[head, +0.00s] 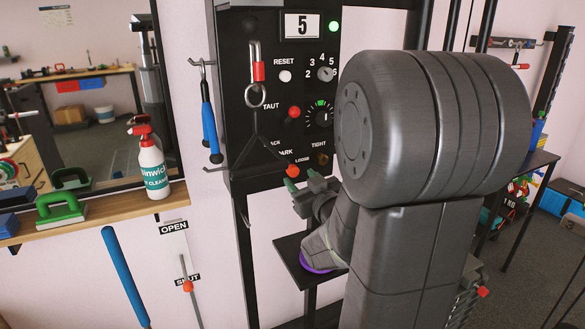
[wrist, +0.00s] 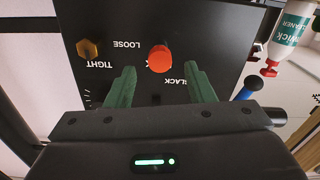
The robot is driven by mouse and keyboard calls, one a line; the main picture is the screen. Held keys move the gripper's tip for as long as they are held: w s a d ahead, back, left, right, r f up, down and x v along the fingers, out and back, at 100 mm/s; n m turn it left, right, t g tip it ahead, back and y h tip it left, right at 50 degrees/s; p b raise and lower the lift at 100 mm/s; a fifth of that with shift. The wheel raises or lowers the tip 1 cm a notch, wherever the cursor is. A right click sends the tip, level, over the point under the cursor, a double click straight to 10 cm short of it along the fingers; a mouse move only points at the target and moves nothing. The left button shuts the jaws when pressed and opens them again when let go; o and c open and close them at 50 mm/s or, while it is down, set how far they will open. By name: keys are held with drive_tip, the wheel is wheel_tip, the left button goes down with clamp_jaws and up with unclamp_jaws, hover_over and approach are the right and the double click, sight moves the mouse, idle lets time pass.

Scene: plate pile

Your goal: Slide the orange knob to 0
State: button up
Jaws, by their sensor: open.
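An orange-red knob (head: 292,170) sits low on the black panel (head: 236,130), by the partly hidden word PARK, at the end of a thin dark arm. It also shows in the wrist view (wrist: 160,58), where the panel is upside down. My gripper (head: 301,183) is just below it in the head view. In the wrist view my gripper (wrist: 160,72) is open, its green fingers to either side of the knob. Contact cannot be told. Another orange-red knob (head: 187,286) is on the OPEN/SHUT slider at lower left. I see no 0 mark.
A red knob (head: 294,112) sits by TAUT, above. A brown hex knob (head: 322,160) is close on the right. A blue-handled tool (head: 210,130) hangs left. A spray bottle (head: 150,160) stands on the shelf.

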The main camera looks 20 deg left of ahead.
sight(294, 172)
drive_tip(key=x, duration=0.7)
drive_tip(key=shift+p, duration=0.3)
